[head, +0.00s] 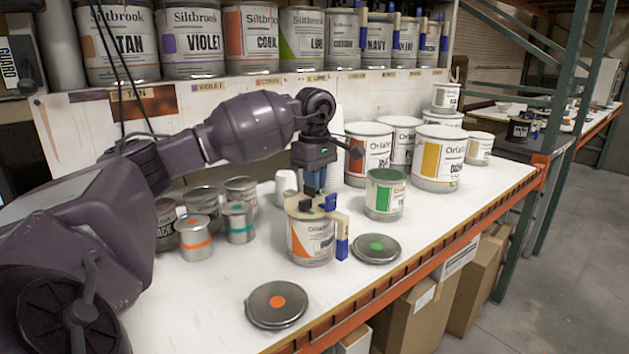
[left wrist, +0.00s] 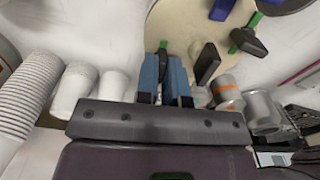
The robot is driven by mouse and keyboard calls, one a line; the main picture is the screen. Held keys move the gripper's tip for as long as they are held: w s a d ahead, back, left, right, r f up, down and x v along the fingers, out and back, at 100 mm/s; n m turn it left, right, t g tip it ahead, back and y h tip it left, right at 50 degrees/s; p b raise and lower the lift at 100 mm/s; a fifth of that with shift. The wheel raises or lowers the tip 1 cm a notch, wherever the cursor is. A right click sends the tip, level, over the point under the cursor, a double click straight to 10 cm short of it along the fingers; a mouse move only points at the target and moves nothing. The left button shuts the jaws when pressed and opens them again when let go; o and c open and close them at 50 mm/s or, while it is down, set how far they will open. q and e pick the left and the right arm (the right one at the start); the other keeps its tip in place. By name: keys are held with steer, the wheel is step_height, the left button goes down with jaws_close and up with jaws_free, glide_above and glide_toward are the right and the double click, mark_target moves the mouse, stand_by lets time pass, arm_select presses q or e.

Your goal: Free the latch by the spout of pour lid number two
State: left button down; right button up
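A can with an orange label (head: 308,240) stands on the white bench. It wears a cream pour lid (head: 300,207) with blue parts and a cream-and-blue upright piece (head: 342,230) on its right side. My left gripper (head: 312,190) points down at the lid's far side. In the left wrist view the cream lid (left wrist: 203,35) carries dark latches with green ends. One latch (left wrist: 163,60) lies between my blue fingertips (left wrist: 164,80) and fills the gap. Another latch (left wrist: 248,40) and a black piece (left wrist: 207,63) are to the right. I cannot clearly make out the spout or the lid's number.
A green-label can (head: 385,195) stands right of the lidded can. Loose lids with a green dot (head: 376,247) and an orange dot (head: 277,304) lie in front. Small tins (head: 194,238) stand left; larger cans (head: 440,160) stand behind right. The bench front is mostly clear.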

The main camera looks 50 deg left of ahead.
arm_select(q)
steer(key=shift+n, duration=0.3)
arm_select(e)
steer(key=shift+s+d, duration=0.2)
steer(key=shift+s, duration=0.1)
arm_select(q)
steer(key=shift+n, duration=0.6)
steer(key=n, duration=0.4)
steer(key=shift+r+p, duration=0.1)
steer(key=shift+p, duration=0.3)
steer(key=n, duration=0.4)
steer(key=shift+p, duration=0.4)
steer(key=shift+n, duration=0.8)
steer(key=shift+n+p, duration=0.45)
steer(key=shift+n, duration=1.05)
arm_select(e)
step_height(320, 180, up, 2)
steer(key=shift+w+d+r, duration=0.1)
steer(key=shift+w+r, duration=0.05)
steer(key=shift+r, duration=0.05)
arm_select(q)
steer(key=shift+n, duration=0.3)
